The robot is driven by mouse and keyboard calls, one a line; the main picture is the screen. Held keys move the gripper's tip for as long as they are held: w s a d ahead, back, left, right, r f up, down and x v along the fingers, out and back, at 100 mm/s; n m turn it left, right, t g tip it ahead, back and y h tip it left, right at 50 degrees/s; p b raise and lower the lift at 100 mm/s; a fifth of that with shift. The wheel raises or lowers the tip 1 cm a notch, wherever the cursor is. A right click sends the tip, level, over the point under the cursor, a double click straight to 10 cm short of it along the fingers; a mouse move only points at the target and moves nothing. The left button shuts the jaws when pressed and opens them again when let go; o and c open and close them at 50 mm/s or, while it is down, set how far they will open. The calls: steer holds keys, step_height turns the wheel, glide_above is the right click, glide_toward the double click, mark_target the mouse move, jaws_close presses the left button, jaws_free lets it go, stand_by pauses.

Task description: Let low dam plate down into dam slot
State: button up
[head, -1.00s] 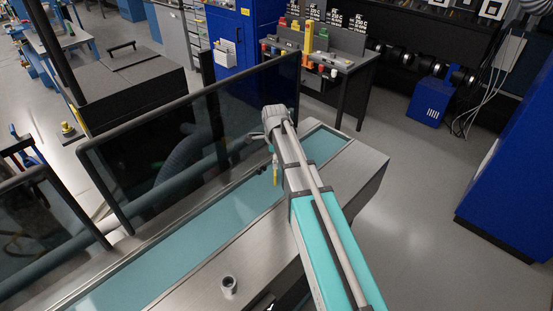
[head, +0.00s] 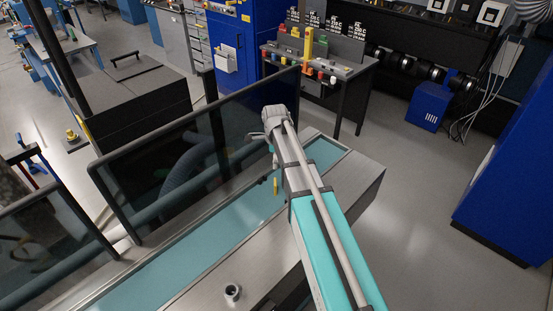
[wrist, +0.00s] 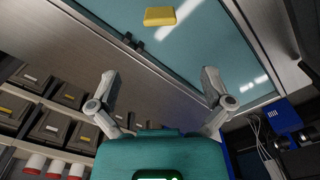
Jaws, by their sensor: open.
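A small yellow block (wrist: 160,16) shows over the teal trough at the top of the wrist view, beyond my fingers. A small yellow piece (head: 276,186) shows over the trough beside my arm in the head view. I cannot tell whether this yellow is part of the low dam plate; no plate shows clearly. Small dark brackets (wrist: 134,42) sit at the trough's near rim; I cannot tell whether they mark the dam slot. My gripper (wrist: 160,76) is open and empty, its fingers spread over the steel side ledge.
The long trough (head: 190,250) has a steel ledge with a short round fitting (head: 233,292). A dark glass guard (head: 190,140) stands along its far side. A bench (head: 345,72) with coloured items stands behind. Open floor lies right of the trough, before a blue cabinet (head: 510,180).

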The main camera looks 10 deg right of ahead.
steer(key=shift+s, duration=0.1)
stand_by(0.5)
steer(key=n, duration=2)
glide_above(289, 230)
steer(key=shift+s, duration=0.1)
steer(key=shift+f, duration=0.15)
step_height(289, 230, down, 12)
steer(key=b, duration=1.2)
steer(key=shift+c, duration=0.3)
